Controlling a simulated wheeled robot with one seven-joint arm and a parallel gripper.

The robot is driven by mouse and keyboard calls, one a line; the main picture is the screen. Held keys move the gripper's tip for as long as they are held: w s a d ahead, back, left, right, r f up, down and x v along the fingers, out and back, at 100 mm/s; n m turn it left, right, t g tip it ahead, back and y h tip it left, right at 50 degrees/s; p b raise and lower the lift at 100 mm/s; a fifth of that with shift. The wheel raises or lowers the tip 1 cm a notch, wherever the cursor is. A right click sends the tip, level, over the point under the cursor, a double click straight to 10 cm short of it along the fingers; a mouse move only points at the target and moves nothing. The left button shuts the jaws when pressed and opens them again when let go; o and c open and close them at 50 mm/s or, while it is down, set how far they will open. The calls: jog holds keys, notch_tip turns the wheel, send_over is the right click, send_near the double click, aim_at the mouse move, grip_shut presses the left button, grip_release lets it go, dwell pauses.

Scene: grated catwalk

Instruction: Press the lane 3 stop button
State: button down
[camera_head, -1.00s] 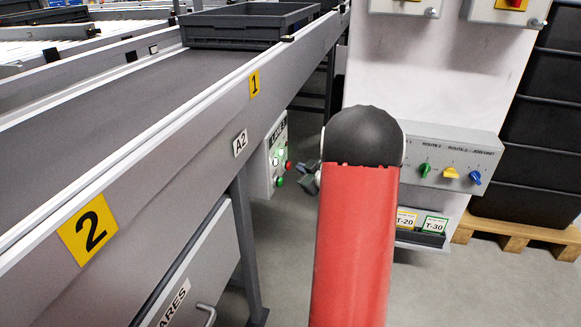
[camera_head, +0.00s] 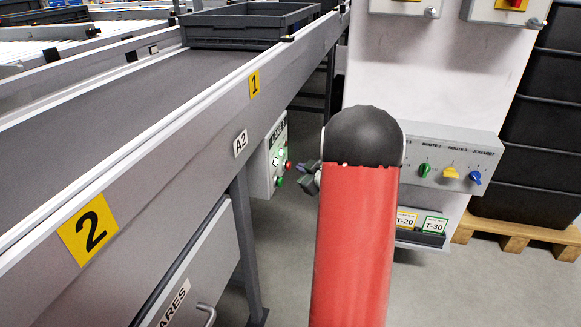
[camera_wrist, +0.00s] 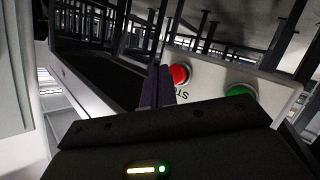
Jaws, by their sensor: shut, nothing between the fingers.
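A pale control box (camera_head: 269,168) hangs beside the conveyor, with a small sign on top whose text I cannot read surely. It carries a red button (camera_head: 288,165), a green button (camera_head: 279,181) and small pale lamps or buttons. In the wrist view the red button (camera_wrist: 180,74) stands above lettering that starts "ST", and the green button (camera_wrist: 240,92) is to its right. My gripper (camera_head: 305,172) is just right of the box in the head view, partly hidden by my arm. Its shut, empty fingers (camera_wrist: 160,86) appear just left of the red button; I cannot tell whether they touch it.
The conveyor (camera_head: 120,120) with a grey tote (camera_head: 245,28) runs along the left. A white cabinet with a row of coloured knobs (camera_head: 450,172) stands right, beside black crates (camera_head: 540,140) on a pallet. Grey floor is open between them.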

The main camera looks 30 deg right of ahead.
jog(key=shift+w, duration=0.1)
dwell(0.4)
jog(key=shift+w+a, duration=0.25)
jog(key=shift+a, duration=0.05)
jog(key=shift+w+a, duration=0.55)
jog(key=shift+w, duration=0.1)
dwell(1.1)
jog(key=shift+s+d, duration=0.8)
jog(key=shift+s, duration=0.2)
jog(key=shift+d, duration=0.1)
jog(key=s+d, duration=0.1)
jog(key=s, duration=0.1)
jog(key=s+d+p, duration=0.1)
jog(key=d, duration=0.1)
jog(key=shift+s, duration=0.4)
dwell(0.5)
